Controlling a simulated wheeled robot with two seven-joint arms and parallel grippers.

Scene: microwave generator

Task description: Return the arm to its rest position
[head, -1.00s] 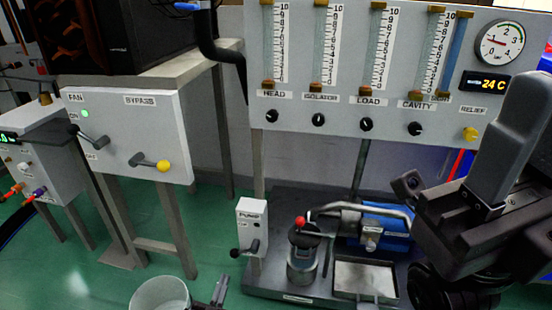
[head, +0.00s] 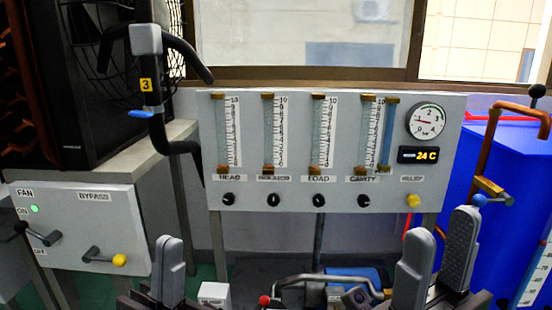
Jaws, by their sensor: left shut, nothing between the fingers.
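My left gripper (head: 167,268) stands at the bottom of the head view, left of centre, fingers pointing up. Its two grey fingers are together with nothing between them. My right gripper (head: 437,262) stands at the bottom right, also pointing up. Its two grey fingers are apart, with a clear gap and nothing held. Both arms are mostly cut off by the lower edge. Neither gripper appears to hold anything.
The flowmeter panel (head: 330,195) with black knobs and one yellow knob is behind the grippers. The fan/bypass box (head: 75,215) is at left, a blue tank (head: 480,165) at right. A red-knobbed pump lever (head: 265,301) shows low between the grippers.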

